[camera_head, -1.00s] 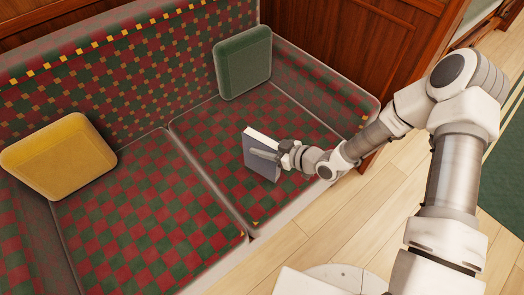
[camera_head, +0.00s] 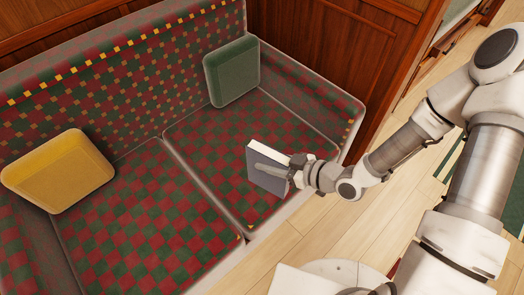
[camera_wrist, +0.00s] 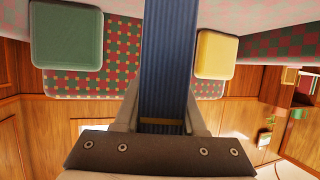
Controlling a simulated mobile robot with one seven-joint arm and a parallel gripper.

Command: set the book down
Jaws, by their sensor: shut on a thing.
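The book (camera_head: 267,180) has a dark blue-grey cover and pale page edges. It stands tilted, near the front edge of the right seat cushion (camera_head: 225,135) in the head view. My gripper (camera_head: 285,173) is shut on the book, with a finger across its cover. In the wrist view the book shows as a ribbed blue strip (camera_wrist: 165,60) between the fingers of my gripper (camera_wrist: 165,118). I cannot tell whether the book's lower edge touches the seat.
A green cushion (camera_head: 232,72) leans at the back right of the bench seat. A yellow cushion (camera_head: 58,170) lies at the left. The checked seat between them is bare. A wooden panel (camera_head: 325,60) stands behind the right armrest (camera_head: 310,100). Pale floor (camera_head: 305,235) runs in front.

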